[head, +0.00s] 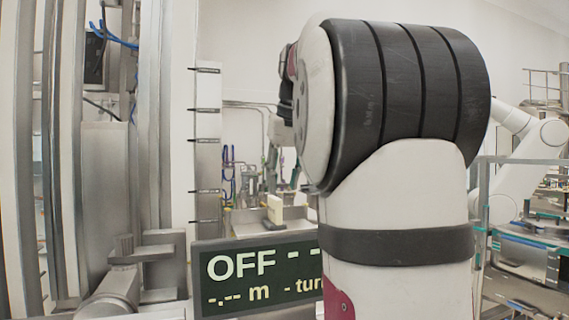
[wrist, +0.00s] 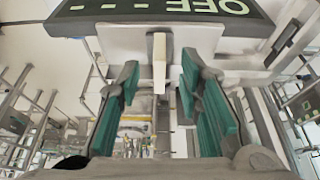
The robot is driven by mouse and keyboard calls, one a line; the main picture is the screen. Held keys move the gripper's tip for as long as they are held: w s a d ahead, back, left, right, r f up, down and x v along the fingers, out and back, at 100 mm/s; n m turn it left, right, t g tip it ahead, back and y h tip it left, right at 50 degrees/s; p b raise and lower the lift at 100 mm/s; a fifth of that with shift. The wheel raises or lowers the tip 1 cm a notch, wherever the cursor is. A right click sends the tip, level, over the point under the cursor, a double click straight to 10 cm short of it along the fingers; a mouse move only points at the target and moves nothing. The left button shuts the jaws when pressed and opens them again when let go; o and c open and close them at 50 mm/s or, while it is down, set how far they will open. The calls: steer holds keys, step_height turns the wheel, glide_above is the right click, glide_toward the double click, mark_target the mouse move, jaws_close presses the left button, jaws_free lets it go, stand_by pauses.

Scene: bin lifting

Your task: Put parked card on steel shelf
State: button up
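A narrow cream card (wrist: 159,62) shows in the wrist view, between and beyond my fingertips, in front of a pale grey surface (wrist: 120,40). My gripper (wrist: 159,76) is open, with teal pads on both fingers and a clear gap on each side of the card. In the head view a cream upright piece (head: 275,211), which looks like the same card, stands at a steel ledge (head: 245,228). I cannot tell whether this ledge is the steel shelf.
A dark display (head: 230,275) reading "OFF" stands low in the head view, partly behind my arm; it shows upside down at the top of the wrist view (wrist: 165,12). A tall steel frame (head: 105,180) stands at left. Railings (head: 520,165) stand at right.

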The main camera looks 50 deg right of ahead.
steer(key=v, duration=0.4)
steer(key=shift+s+r, duration=0.1)
steer(key=shift+r, duration=0.25)
steer(key=shift+a, duration=0.15)
steer(key=a+f+n+y, duration=0.15)
steer(key=a+f, duration=0.35)
steer(key=a, duration=0.6)
steer(key=s+a+f+n, duration=0.1)
steer(key=s+a+f, duration=0.2)
steer(key=a+f, duration=0.3)
steer(key=s+a+f+n+t, duration=0.1)
steer(key=s+a+f+n, duration=0.1)
steer(key=s+a+f, duration=0.2)
steer(key=s+a+f+n, duration=0.1)
steer(key=s+a+f, duration=0.3)
steer(key=a+f, duration=0.5)
step_height(320, 180, down, 3)
steer(key=shift+s+a+r+n+t+y, duration=0.1)
steer(key=shift+s+a+n+t+y, duration=0.05)
steer(key=shift+a+n+t+y, duration=0.25)
steer(key=shift+w+f+b, duration=0.3)
steer(key=shift+w+f, duration=0.05)
steer(key=shift+f, duration=0.1)
